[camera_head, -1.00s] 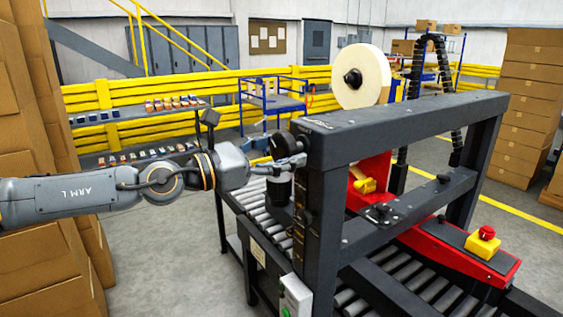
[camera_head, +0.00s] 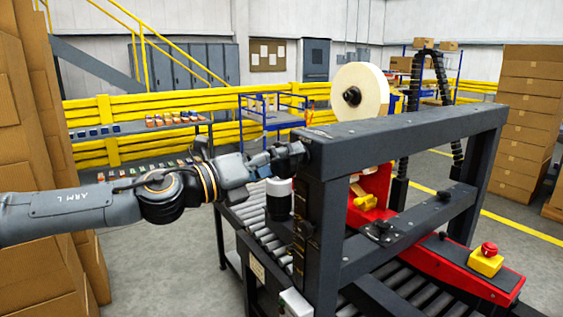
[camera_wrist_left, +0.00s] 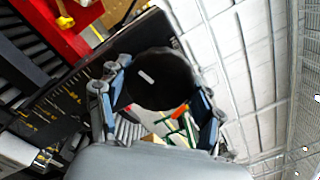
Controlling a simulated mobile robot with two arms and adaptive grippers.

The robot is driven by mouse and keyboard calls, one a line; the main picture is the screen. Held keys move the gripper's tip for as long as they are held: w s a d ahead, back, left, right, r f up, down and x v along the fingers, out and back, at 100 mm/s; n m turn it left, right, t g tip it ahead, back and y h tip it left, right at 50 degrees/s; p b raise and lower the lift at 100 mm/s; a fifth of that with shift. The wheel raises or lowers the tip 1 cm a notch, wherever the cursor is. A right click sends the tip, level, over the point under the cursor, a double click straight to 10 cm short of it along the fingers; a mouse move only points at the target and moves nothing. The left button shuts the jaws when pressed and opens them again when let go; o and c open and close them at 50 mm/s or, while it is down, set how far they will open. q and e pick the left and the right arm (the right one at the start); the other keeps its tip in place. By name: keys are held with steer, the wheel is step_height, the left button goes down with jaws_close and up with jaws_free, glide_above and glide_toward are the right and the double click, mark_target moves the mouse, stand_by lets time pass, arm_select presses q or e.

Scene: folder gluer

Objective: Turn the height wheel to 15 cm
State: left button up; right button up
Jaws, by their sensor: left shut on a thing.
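The height wheel is a dark round wheel (camera_wrist_left: 160,78) with a short pale mark on its face in the left wrist view. In the head view it (camera_head: 291,152) sits at the upper left of the machine's dark post. My left gripper (camera_head: 284,157) is at it, and the wrist view shows its fingers (camera_wrist_left: 158,98) on both sides of the wheel, shut on it. A scale with yellow marks (camera_wrist_left: 52,108) runs along the post. Its numbers and any pointer are too small to read. My right gripper is not in view.
The machine's dark frame (camera_head: 400,128) carries a tape roll (camera_head: 361,90) on top. A white-and-black cylinder (camera_head: 278,198) stands just below my gripper. A roller conveyor (camera_head: 250,208) runs under the frame. Stacked cartons (camera_head: 30,130) stand close to my left arm.

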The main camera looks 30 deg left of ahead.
arm_select(q)
steer(key=n, duration=0.5)
steer(key=shift+r+y, duration=0.1)
steer(key=shift+y, duration=0.2)
steer(key=n, duration=0.4)
steer(key=shift+n, duration=0.3)
steer(key=n, duration=0.4)
steer(key=shift+n+y, duration=0.3)
steer(key=shift+n, duration=0.1)
steer(key=n, duration=0.4)
steer(key=shift+n, duration=0.3)
steer(key=o, duration=1.2)
steer(key=shift+c, duration=0.2)
steer(key=shift+s, duration=0.1)
